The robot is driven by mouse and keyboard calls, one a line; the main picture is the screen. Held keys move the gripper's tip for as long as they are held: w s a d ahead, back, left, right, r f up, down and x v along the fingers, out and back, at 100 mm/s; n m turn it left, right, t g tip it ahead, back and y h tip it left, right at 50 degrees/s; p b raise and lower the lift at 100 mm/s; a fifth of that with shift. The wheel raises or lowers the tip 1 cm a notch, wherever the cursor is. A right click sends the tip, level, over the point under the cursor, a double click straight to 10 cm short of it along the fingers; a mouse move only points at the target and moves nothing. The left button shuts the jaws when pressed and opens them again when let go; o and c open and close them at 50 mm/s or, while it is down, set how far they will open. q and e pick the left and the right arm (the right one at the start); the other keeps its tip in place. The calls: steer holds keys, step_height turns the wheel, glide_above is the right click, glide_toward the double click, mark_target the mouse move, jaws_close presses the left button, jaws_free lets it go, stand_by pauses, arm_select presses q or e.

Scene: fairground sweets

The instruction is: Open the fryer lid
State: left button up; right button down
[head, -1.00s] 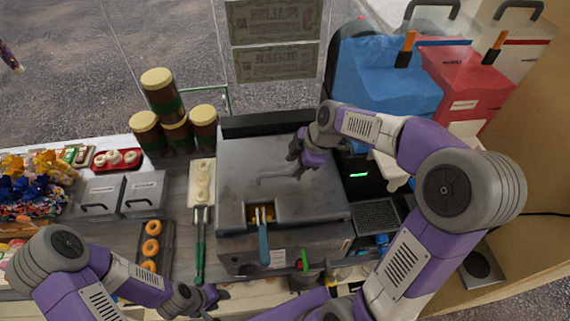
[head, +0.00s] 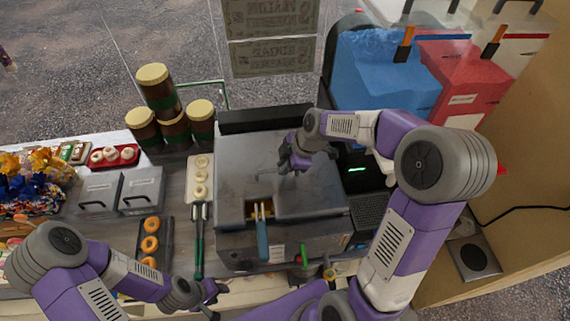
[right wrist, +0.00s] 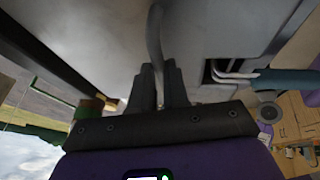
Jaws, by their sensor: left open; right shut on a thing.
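The fryer (head: 240,240) stands mid-counter in the head view. Its grey lid (head: 240,160) lies flat and closed on top. A thin grey bar handle (head: 264,178) runs across the lid; it also shows in the right wrist view as a curved bar (right wrist: 154,35). My right gripper (head: 284,166) is over the lid, its fingers (right wrist: 160,75) shut around this handle. My left gripper (head: 214,292) is low at the counter's front, left of the fryer and apart from it; its fingers are small in the picture, but open.
A blue-handled basket (head: 262,240) sticks out of the lid's front notch. Green-handled tongs (head: 199,245) and a tray of pale rings (head: 199,180) lie left of the fryer. Stacked jars (head: 158,90) stand behind left. Blue (head: 385,80) and red (head: 460,80) slush machines stand behind right.

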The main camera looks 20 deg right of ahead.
steer(key=shift+r, duration=0.15)
steer(key=w+d+r+p, duration=0.2)
steer(key=w+r+p, duration=0.2)
steer(key=w+r, duration=0.3)
step_height(320, 180, up, 3)
steer(key=shift+w+d+f, duration=0.1)
steer(key=shift+w+d, duration=0.15)
steer(key=shift+w, duration=0.05)
stand_by(0.3)
